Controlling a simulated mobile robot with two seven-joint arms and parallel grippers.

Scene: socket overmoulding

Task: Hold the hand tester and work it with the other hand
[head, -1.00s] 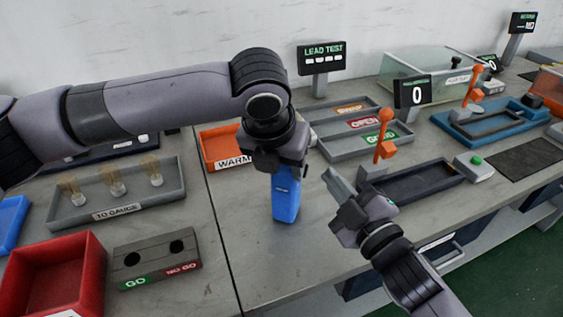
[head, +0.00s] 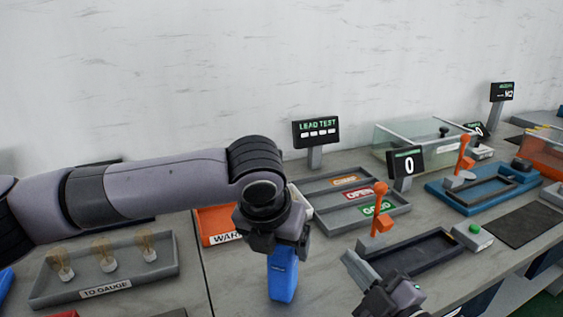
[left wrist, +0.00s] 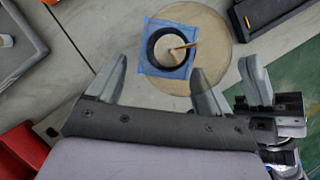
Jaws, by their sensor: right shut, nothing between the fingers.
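The blue hand tester (head: 283,276) stands upright on the bench below my left gripper (head: 272,240), which hides its top in the head view. The left wrist view shows the tester from above (left wrist: 151,65), a blue square with a dark ring and pale dial. The fingers of my left gripper (left wrist: 158,75) are spread on either side, with a visible gap to the tester on the left; contact on the right is unclear. My right gripper (head: 350,260) is shut and empty, to the right of the tester and apart from it. It also shows in the left wrist view (left wrist: 256,82).
An orange WARM tray (head: 215,222) is behind the tester. Grey sorting trays (head: 335,213) and a LEAD TEST display (head: 318,132) are further back. A dark-floored fixture (head: 420,252) with an orange lever (head: 380,210) is at right. A gauge tray (head: 120,282) is at left.

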